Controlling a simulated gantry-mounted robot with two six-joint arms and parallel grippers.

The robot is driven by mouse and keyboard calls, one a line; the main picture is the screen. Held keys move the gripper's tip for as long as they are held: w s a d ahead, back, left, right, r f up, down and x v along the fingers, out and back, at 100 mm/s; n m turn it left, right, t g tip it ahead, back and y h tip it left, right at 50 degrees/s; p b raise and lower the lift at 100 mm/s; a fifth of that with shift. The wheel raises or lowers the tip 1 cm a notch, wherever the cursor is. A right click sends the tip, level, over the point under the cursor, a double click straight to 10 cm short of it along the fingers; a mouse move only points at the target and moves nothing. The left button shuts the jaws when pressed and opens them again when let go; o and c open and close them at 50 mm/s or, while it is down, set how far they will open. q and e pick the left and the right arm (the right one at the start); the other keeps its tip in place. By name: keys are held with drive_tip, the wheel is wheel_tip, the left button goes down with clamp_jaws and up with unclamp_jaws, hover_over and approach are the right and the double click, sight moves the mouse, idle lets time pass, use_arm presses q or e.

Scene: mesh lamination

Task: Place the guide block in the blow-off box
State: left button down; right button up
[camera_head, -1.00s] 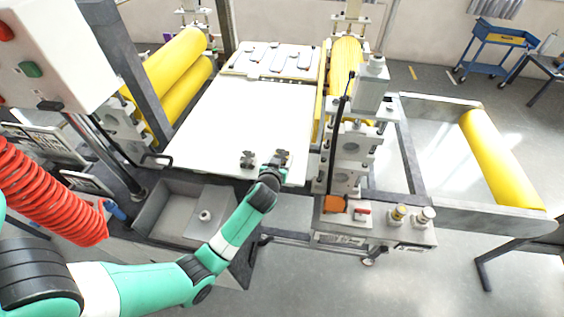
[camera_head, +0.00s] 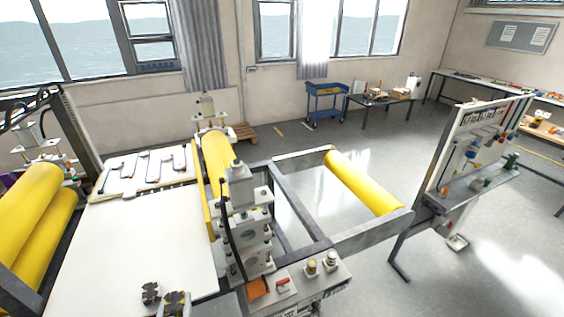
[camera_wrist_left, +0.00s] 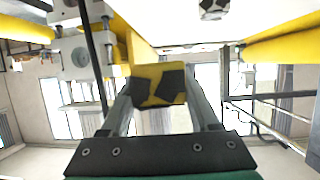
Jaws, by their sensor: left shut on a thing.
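One block (camera_head: 150,292) stands on the sheet. In the left wrist view, my left gripper (camera_wrist_left: 158,100) is shut on a yellowish guide block (camera_wrist_left: 158,85) with dark patches, held between the two fingers. The other block (camera_wrist_left: 213,8) shows at the top of that view. I cannot pick out the blow-off box now. My right gripper is not in view.
Yellow rollers (camera_head: 35,215) stand left of the sheet, and a roller post (camera_head: 248,225) stands to its right. A control box (camera_head: 300,292) with knobs is at the front. A frame with a yellow roller (camera_head: 362,182) and a tool panel (camera_head: 470,150) are farther right.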

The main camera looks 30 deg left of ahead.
use_arm(q)
drive_tip(key=shift+w+d+r, duration=0.1)
drive_tip(key=shift+d+r, duration=0.05)
drive_tip(key=shift+r, duration=0.05)
drive_tip(key=d+m+t+h+p, duration=0.4)
drive_tip(key=d+m+h, duration=0.6)
drive_tip(key=d, duration=1.1)
drive_tip(key=shift+r+t+p, duration=0.35)
drive_tip(key=shift+t+p, duration=0.05)
drive_tip(key=shift+p, duration=0.45)
